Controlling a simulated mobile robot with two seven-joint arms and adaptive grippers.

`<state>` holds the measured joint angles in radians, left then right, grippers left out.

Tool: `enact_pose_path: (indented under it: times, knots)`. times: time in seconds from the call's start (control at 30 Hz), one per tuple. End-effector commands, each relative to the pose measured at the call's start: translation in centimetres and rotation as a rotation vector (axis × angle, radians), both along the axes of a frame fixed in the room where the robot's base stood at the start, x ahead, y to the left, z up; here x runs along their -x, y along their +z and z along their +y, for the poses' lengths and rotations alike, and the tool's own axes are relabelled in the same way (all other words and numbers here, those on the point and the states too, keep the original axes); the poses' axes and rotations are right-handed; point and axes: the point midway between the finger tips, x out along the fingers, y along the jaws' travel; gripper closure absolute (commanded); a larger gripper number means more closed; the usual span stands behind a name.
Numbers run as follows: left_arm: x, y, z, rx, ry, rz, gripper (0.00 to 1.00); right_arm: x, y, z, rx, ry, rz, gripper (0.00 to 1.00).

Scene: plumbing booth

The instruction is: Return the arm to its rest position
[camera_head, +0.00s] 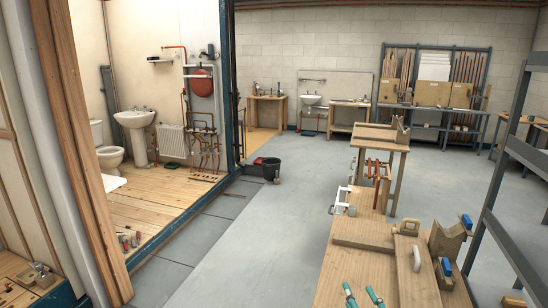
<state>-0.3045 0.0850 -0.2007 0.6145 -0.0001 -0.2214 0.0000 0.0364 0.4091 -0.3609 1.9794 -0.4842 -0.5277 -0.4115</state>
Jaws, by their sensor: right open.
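My right gripper (359,287) shows only at the bottom edge of the head view. Its two teal fingertips stand apart with nothing visible between them. They appear over the near part of the wooden workbench (332,272); I cannot tell how high above it they are. The rest of my right arm is out of the frame. My left gripper and left arm are not in view.
Wooden boards and a block with blue-handled parts (446,264) crowd the bench's right side. Copper-coloured pipe pieces (377,170) stand farther back. A blue-grey shelf frame (502,190) rises at right. The grey floor (255,240) left of the bench is clear.

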Motion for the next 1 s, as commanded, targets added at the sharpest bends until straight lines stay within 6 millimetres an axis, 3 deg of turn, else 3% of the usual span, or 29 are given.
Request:
enact_pose_path:
  times: [0.03,0.1,0.2,0.4,0.6,0.77,1.0]
  knots:
    - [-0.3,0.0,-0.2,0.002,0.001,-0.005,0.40,2.6,-2.9,-0.7,-0.143,-0.084,0.130,0.46]
    - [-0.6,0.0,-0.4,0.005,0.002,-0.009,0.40,6.3,-6.5,-1.7,-0.319,-0.204,0.306,0.46]
    - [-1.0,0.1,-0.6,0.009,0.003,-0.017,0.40,11.5,-10.4,-2.3,-0.503,-0.349,0.516,0.46]
    - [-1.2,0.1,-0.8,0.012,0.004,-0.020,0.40,19.5,-14.3,-2.2,-0.703,-0.539,0.788,0.46]
    - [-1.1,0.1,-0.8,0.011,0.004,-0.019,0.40,25.8,-15.8,-1.5,-0.816,-0.677,0.980,0.46]
    - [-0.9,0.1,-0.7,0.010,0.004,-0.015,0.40,30.4,-16.3,-0.9,-0.882,-0.775,1.115,0.46]
    - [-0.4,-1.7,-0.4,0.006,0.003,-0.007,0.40,29.5,-22.9,-0.8,-0.871,-0.788,1.139,0.46]
